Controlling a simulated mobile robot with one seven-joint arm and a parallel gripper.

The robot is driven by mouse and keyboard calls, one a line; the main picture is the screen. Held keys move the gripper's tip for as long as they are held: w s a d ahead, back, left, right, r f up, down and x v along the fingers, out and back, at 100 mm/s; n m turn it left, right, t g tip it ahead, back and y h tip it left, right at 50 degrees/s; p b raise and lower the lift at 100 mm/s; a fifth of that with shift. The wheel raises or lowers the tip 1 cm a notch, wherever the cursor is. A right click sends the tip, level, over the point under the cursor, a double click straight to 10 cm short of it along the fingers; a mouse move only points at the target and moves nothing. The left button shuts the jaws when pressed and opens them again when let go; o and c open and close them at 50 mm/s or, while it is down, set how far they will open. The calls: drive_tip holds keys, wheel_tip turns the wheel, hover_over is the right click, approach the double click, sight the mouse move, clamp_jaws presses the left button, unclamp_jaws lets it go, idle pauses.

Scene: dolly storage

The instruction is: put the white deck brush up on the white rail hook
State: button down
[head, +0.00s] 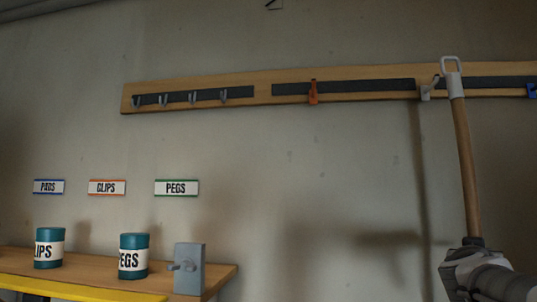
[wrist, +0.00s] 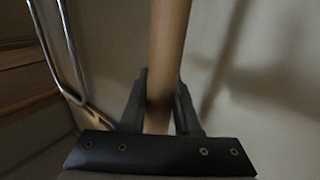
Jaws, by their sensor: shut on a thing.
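The deck brush (head: 465,165) stands nearly upright at the right in the head view, with a wooden handle and a white loop at its top. Its brush end is out of view. My gripper (head: 473,243) is shut on the handle; the wrist view shows the handle (wrist: 168,50) between the two fingers (wrist: 160,108). The white rail hook (head: 426,93) is on the wall rail, just left of the loop. The loop is at about the hook's height or slightly above it in the picture. I cannot tell whether they touch.
The wooden rail (head: 265,90) also bears an orange hook (head: 313,92), a blue hook (head: 532,90) and several grey hooks. Below left, a shelf (head: 215,274) holds two teal cans (head: 134,242) and a grey block with a knob (head: 189,283).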

drive_tip(key=shift+w+d+r, duration=0.1)
drive_tip(key=shift+w+d, duration=0.1)
drive_tip(key=shift+w, duration=0.55)
drive_tip(key=shift+w+d+f, duration=0.1)
drive_tip(key=shift+w+d, duration=0.05)
drive_tip(key=shift+w, duration=0.65)
drive_tip(key=shift+w+d+r, duration=0.1)
drive_tip(key=shift+w+d, duration=0.1)
drive_tip(key=shift+w, duration=0.65)
drive_tip(key=shift+w+d, duration=0.3)
drive_tip(key=shift+w, duration=0.75)
drive_tip(key=shift+w+d, duration=0.25)
drive_tip(key=shift+w, duration=1)
drive_tip(key=shift+f+b, duration=0.35)
drive_tip(key=shift+f, duration=0.2)
drive_tip(key=c, duration=0.5)
unclamp_jaws()
drive_tip(key=shift+s, duration=0.1)
drive_tip(key=shift+c, duration=0.2)
